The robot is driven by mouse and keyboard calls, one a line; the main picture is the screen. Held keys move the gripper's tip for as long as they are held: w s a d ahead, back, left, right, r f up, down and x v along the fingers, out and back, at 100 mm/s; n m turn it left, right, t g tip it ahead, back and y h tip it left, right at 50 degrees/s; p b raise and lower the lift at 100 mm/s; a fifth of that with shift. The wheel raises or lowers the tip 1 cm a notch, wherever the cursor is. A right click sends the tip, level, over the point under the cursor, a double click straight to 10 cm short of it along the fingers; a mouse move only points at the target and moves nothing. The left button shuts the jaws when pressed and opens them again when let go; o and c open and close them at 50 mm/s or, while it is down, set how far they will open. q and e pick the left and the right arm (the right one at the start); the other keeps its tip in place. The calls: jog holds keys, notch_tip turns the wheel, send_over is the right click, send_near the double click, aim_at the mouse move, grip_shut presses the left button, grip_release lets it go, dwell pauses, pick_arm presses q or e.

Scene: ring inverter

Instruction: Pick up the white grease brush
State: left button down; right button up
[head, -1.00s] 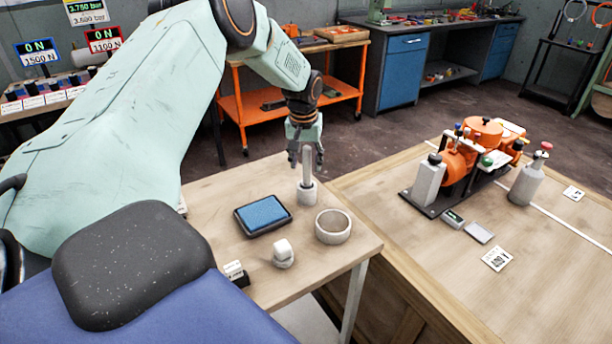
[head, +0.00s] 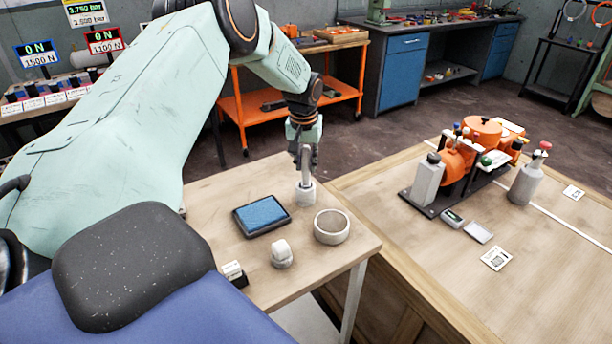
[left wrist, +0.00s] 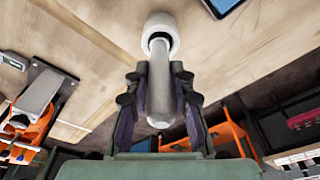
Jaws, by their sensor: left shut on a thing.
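The white grease brush (head: 305,177) stands upright in a white round holder (head: 306,195) at the back right of the small wooden table. My left gripper (head: 304,158) points down from above and is shut on the brush's handle. In the left wrist view the brush handle (left wrist: 160,85) lies between the two fingers (left wrist: 160,100), with the white holder (left wrist: 160,30) beyond it. The brush's lower end is hidden inside the holder. My right gripper is not in view.
On the same table are a blue pad in a black tray (head: 262,216), a white ring (head: 331,227), a small white knob-like object (head: 281,254) and a small white block (head: 233,270). An orange device (head: 468,155) stands on the bench at right, with a grey bottle (head: 528,180) beside it.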

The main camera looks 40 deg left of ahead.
pick_arm(q)
jog(key=shift+a, duration=0.1)
jog(key=shift+r, duration=0.25)
notch_tip(320, 180, up, 9)
jog(key=shift+r+p, duration=0.1)
jog(key=shift+p, duration=0.25)
jog(key=shift+r, duration=0.15)
dwell(0.5)
jog(key=shift+r, duration=0.1)
dwell(1.3)
